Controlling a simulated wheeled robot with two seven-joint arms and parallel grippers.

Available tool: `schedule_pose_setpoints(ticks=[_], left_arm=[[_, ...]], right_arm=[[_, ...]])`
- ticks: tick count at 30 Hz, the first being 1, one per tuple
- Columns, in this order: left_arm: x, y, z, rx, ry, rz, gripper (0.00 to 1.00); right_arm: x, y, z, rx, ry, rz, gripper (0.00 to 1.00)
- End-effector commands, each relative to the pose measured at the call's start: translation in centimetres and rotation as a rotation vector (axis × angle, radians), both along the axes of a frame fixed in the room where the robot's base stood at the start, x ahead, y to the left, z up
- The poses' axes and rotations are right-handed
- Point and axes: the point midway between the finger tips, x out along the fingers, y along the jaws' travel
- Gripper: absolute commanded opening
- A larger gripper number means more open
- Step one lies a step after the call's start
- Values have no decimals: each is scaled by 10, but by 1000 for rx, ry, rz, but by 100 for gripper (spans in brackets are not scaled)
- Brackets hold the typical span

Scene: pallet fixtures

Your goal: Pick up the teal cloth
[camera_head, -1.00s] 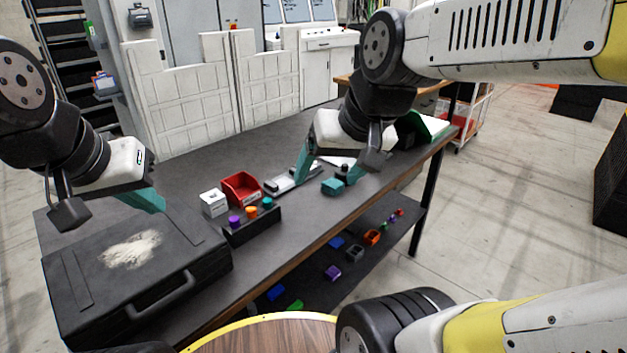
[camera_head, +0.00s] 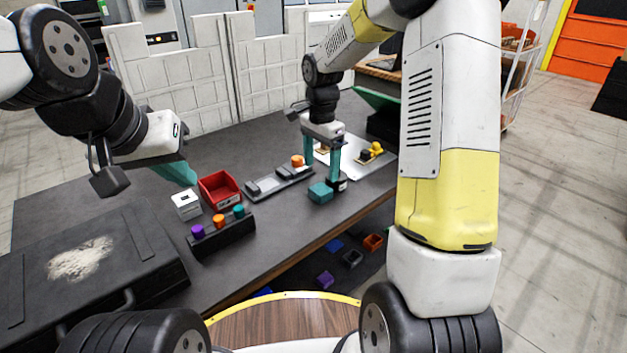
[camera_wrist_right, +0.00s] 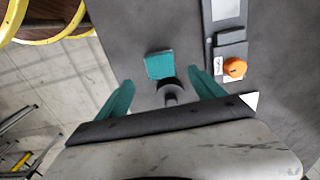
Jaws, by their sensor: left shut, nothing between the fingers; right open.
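The teal cloth (camera_head: 320,193) looks like a small folded block lying on the dark table near its front edge. It also shows in the right wrist view (camera_wrist_right: 159,65), just beyond the fingertips and roughly between them. My right gripper (camera_head: 322,173) is open and points down, just behind the cloth in the head view and not visibly gripping it. A small dark round object (camera_wrist_right: 172,92) stands between the fingers in the right wrist view, close to the cloth. My left gripper (camera_head: 185,174) is shut and empty, above the table beside the red bin.
A grey fixture tray (camera_head: 278,183) with an orange knob (camera_head: 297,160) lies left of the right gripper. A red bin (camera_head: 219,187), a white box (camera_head: 186,204) and a black rack (camera_head: 222,235) of coloured pegs stand further left. A black case (camera_head: 40,285) bears pale powder.

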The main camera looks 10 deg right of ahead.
Motion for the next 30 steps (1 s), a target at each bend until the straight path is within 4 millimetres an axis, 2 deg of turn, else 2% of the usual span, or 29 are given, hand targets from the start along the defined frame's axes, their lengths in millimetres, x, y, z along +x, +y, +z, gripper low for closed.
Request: schedule_pose_setpoints(ticks=[18,27,30], left_arm=[[0,0,0,0,0,0,0],[0,0,0,0,0,0,0],[0,0,0,0,0,0,0]], right_arm=[[2,-1,-77,0,8,-13,78],[3,-1,-81,0,4,-13,78],[3,-1,-81,0,4,-12,59]])
